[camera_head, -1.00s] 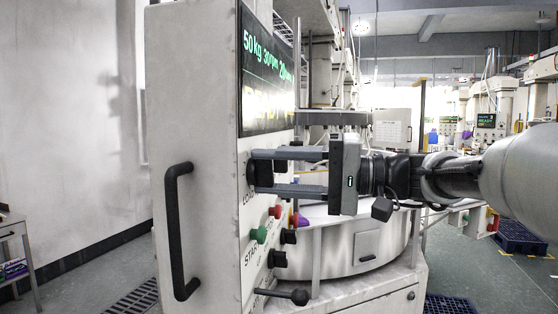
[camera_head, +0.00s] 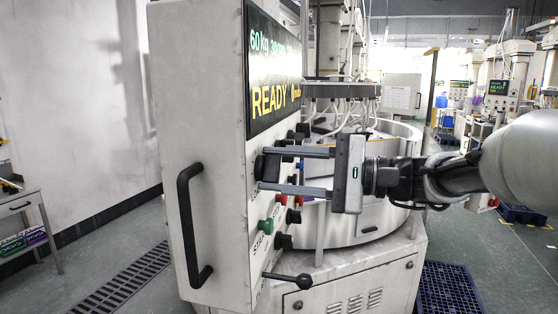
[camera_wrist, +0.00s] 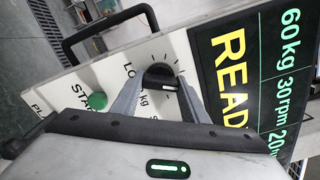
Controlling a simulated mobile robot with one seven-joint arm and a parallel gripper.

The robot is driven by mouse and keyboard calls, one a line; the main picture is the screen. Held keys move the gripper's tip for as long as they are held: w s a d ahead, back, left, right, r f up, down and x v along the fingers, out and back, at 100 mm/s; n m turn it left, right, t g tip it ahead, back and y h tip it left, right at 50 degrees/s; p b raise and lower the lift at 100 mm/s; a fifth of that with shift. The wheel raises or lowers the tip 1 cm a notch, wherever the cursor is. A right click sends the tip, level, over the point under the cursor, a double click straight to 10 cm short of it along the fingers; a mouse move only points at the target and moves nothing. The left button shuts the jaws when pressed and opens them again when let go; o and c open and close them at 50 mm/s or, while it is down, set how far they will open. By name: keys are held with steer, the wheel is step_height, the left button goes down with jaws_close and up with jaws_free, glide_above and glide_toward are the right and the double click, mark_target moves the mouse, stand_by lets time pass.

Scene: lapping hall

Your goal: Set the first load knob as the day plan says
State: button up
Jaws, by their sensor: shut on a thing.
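The black load knob (camera_head: 268,167) is on the machine's white front panel; it also shows in the wrist view (camera_wrist: 160,77), with a dial scale and the letters "Lo" and "kg" beside it. My gripper (camera_head: 265,170) reaches in from the right, and its two fingers are closed on opposite sides of the knob. The wrist view shows the fingertips touching the knob, with a pale mark on its face. The display (camera_head: 273,75) above reads 60 kg and READY; the wrist view (camera_wrist: 262,75) adds 30 rpm and a partly cut "20".
Below the knob are a green button (camera_head: 265,226), a red button (camera_head: 281,199) and more black knobs. A black handle (camera_head: 187,225) sticks out at the panel's left. A white board (camera_head: 402,93) behind is too small to read. A side table (camera_head: 22,201) stands far left.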

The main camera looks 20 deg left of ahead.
stand_by(0.4)
steer(key=o, duration=1.1)
steer(key=shift+c, duration=0.2)
steer(key=d, duration=1.7)
steer(key=shift+w+d, duration=0.2)
